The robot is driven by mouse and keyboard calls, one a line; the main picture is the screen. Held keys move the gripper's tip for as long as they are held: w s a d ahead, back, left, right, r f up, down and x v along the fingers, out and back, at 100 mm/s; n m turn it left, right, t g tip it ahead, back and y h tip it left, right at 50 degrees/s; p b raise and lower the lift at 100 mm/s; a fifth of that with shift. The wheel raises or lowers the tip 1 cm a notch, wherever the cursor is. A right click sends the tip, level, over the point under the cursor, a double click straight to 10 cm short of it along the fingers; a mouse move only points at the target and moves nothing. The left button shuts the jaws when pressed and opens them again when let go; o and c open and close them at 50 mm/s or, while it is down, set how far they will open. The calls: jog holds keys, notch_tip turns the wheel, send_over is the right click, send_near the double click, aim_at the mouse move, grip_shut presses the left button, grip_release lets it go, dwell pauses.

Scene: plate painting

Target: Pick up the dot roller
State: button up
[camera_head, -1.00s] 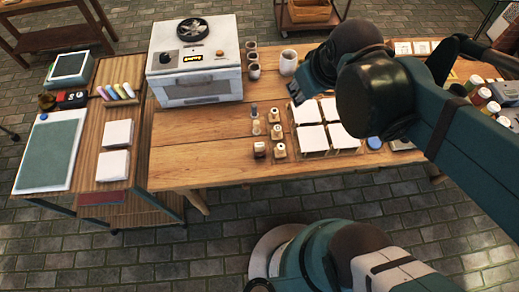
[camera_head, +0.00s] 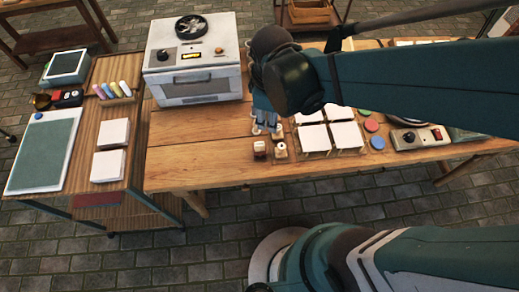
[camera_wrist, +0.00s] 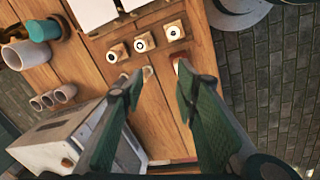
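Several small roller- or stamp-like tools stand on the wooden table. I cannot tell which is the dot roller. Two show at the near edge in the head view, a left one (camera_head: 260,149) and a right one (camera_head: 280,150). In the wrist view three wooden pieces with pale round tops form a row, the middle one (camera_wrist: 144,43) among them.
White square tiles (camera_head: 346,135) lie just right of the tools. A white oven (camera_head: 196,85) stands at the left back. Cups (camera_wrist: 65,94) stand beside it in the wrist view. Coloured discs (camera_head: 372,125) lie right of the tiles. The table's front left is clear.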

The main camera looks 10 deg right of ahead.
aim_at(259, 144)
jog(key=a+f+n, duration=0.1)
jog(key=f, duration=0.1)
jog(key=a+f+n+g+b, duration=0.1)
jog(key=f, duration=0.1)
jog(key=s+a+f+n, duration=0.1)
jog(key=shift+a+f+n+h, duration=0.25)
jog(key=shift+f+n+h, duration=0.05)
jog(key=shift+f+h, duration=0.1)
jog(key=shift+s+a+f+n+g, duration=0.15)
jog(key=shift+a+f+n+g, duration=0.2)
jog(key=shift+f, duration=0.2)
jog(key=shift+f, duration=0.1)
jog(key=shift+d+f+b, duration=0.2)
jog(key=shift+f+b, duration=0.4)
jog(key=shift+f, duration=0.55)
jog(key=shift+s+d+f+b, duration=0.15)
jog(key=shift+f+b, duration=0.35)
jog(key=shift+f, duration=0.8)
jog(key=shift+w+d+f+b, duration=0.1)
jog(key=shift+f+b, duration=0.4)
jog(key=shift+f, duration=0.8)
